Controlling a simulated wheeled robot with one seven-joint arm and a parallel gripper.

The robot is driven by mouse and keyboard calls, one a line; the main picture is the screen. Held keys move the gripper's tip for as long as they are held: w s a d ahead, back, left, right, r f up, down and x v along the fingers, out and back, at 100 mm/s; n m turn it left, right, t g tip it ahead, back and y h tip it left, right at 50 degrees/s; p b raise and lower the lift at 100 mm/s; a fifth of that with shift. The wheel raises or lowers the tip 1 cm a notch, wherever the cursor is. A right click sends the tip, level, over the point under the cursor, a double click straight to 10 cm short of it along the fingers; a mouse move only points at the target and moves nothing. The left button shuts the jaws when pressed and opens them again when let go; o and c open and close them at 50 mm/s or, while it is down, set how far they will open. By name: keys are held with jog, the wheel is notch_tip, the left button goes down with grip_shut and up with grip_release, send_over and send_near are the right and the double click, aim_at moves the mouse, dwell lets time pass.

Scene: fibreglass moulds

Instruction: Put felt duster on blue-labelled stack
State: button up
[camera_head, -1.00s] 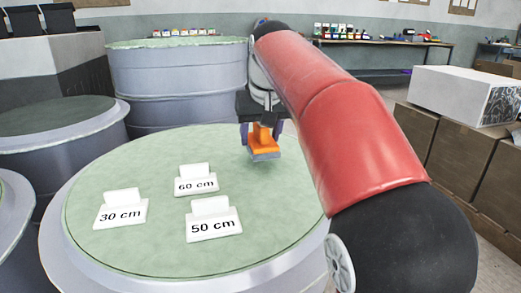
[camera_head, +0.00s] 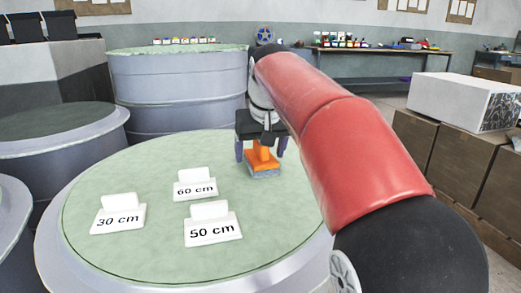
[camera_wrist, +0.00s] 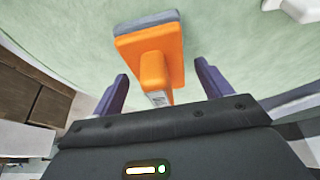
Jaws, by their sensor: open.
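The felt duster (camera_head: 262,156) has an orange handle and plate over a grey felt pad. It rests felt down on the pale green round top (camera_head: 140,235) of the near grey mould, towards its back right. It also shows in the wrist view (camera_wrist: 150,50). My gripper (camera_head: 260,157) is open above the duster, its two purple fingers apart on either side of the handle with gaps. It also shows in the wrist view (camera_wrist: 161,70). I make out no blue label on any stack in these views.
Another round mould (camera_head: 180,85) with small pots stands behind. Brown boxes (camera_head: 460,165) carry a white block at right.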

aim_at(266, 163)
jog(key=p+v, duration=0.3)
jog(key=v, duration=0.9)
jog(key=shift+r, duration=0.15)
jog(key=shift+d, duration=0.1)
